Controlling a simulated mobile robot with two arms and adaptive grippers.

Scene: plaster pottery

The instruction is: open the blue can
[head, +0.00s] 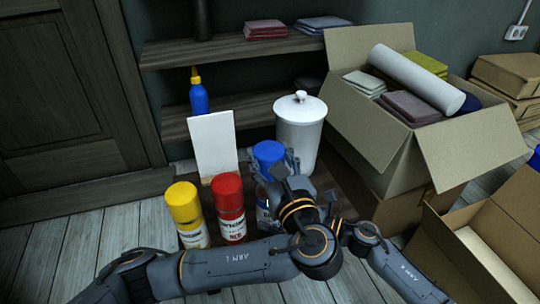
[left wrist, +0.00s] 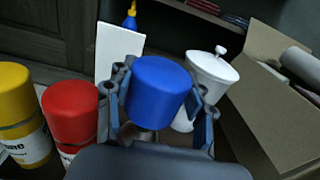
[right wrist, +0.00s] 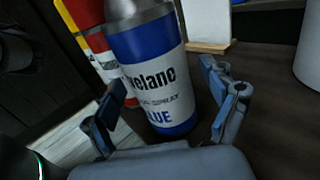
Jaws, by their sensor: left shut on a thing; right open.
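The blue can stands upright on a dark low board, its label body (head: 263,207) partly behind my arms. Its blue cap (head: 268,152) is between the fingers of my left gripper (head: 277,170), which is shut on it; the cap also fills the middle of the left wrist view (left wrist: 158,85). In the right wrist view the can (right wrist: 150,75) shows its silver shoulder and blue label, with the top cut off.
A red can (head: 229,205) and a yellow can (head: 186,213) stand left of it. A white tile (head: 213,146) stands behind, and a white lidded jar (head: 301,130) behind right. A large open cardboard box (head: 400,150) crowds the right side.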

